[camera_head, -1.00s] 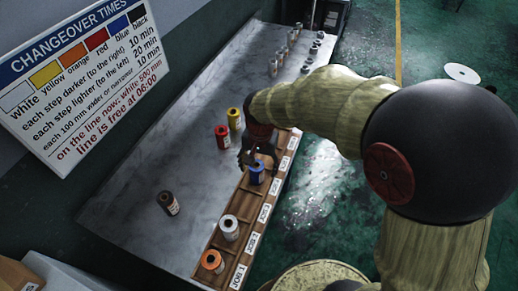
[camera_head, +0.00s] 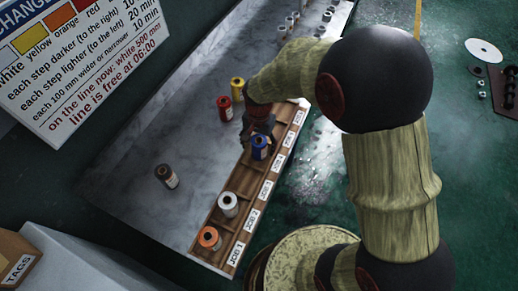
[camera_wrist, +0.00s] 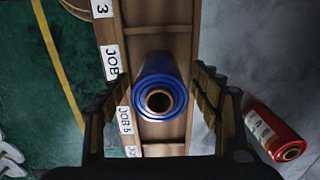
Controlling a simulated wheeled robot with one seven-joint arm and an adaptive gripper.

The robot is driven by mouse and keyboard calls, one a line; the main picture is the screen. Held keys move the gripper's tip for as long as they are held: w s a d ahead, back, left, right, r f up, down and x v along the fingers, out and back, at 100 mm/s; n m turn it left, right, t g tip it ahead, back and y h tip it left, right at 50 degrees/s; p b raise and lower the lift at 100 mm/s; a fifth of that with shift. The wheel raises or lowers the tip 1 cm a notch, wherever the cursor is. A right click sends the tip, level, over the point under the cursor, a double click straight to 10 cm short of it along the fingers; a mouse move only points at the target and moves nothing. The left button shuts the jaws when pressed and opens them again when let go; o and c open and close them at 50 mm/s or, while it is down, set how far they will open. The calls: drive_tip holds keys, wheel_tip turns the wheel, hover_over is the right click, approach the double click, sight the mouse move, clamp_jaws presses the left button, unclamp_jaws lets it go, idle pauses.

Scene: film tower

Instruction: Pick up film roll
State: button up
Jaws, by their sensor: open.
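A blue film roll (camera_head: 260,148) stands upright in a compartment of the wooden rack (camera_head: 226,187) at the table's front edge. In the wrist view the blue roll (camera_wrist: 158,92) shows its open brown core and lies between the two fingers of my gripper (camera_wrist: 154,84). The fingers are open, one on each side, with visible gaps. In the head view my gripper (camera_head: 257,128) is just behind the blue roll and partly hidden by my arm. A white roll (camera_head: 228,205) and an orange roll (camera_head: 209,239) stand in nearer compartments.
A red roll (camera_head: 225,108), a yellow roll (camera_head: 237,89) and a brownish roll (camera_head: 166,176) stand on the grey table (camera_head: 150,140). The red roll (camera_wrist: 277,133) is close to my right finger in the wrist view. Several pale rolls stand at the far end.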

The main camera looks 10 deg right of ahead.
drive_tip(key=shift+f, duration=0.55)
drive_tip(key=shift+c, duration=0.9)
drive_tip(key=c, duration=1.1)
drive_tip(key=shift+c, duration=0.5)
drive_tip(key=shift+r, duration=0.15)
